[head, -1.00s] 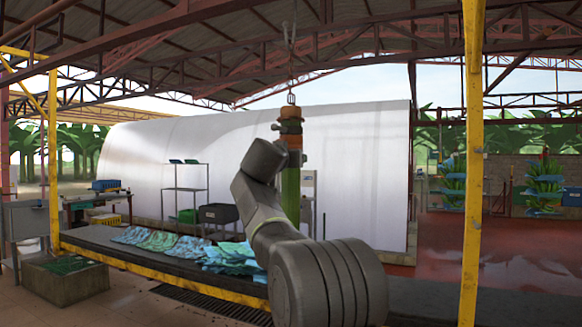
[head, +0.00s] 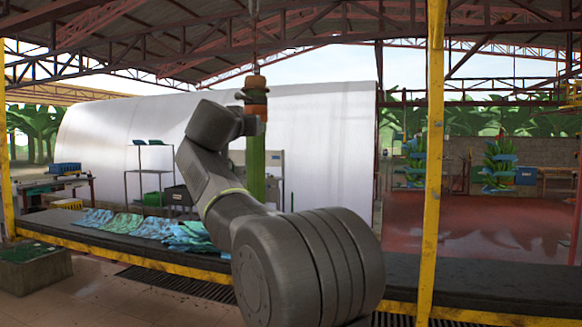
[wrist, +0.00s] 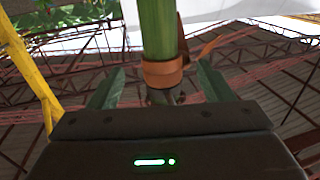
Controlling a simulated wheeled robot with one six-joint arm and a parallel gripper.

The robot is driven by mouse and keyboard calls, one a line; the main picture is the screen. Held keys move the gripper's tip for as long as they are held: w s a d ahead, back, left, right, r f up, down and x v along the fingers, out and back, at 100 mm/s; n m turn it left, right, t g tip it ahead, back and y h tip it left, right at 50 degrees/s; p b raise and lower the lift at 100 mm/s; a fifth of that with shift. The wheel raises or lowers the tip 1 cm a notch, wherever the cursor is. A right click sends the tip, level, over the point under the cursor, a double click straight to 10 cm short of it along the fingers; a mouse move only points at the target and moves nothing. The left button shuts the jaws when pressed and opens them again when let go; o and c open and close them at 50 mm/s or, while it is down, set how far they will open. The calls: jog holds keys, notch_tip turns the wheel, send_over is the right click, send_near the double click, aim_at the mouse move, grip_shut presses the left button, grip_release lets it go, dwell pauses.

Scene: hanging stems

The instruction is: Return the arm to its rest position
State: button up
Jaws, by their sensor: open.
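My arm (head: 222,185) is raised and bent in the head view, its upper end close to the hanging stem. My gripper (wrist: 160,85) is open in the wrist view, with one finger on each side of the picture. A green stem (wrist: 157,30) with an orange band (wrist: 163,72) shows between the fingers, with visible gaps on both sides. I cannot tell how deep it sits between them. In the head view the green stem (head: 256,170) hangs from an overhead line, with orange fittings above it.
A yellow post (head: 432,160) stands to the right of my arm. A long dark bench (head: 120,250) with blue-green sheets (head: 150,228) runs behind it. A large white curved cover (head: 300,115) and a shelf rack (head: 150,175) stand farther back. Red trusses cross overhead.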

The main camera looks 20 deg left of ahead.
jog(key=w+a+p, duration=0.2)
jog(key=w+p, duration=0.3)
jog(key=w, duration=0.8)
jog(key=shift+w+a+p, duration=0.15)
jog(key=shift+a+p, duration=0.15)
jog(key=shift+a, duration=0.05)
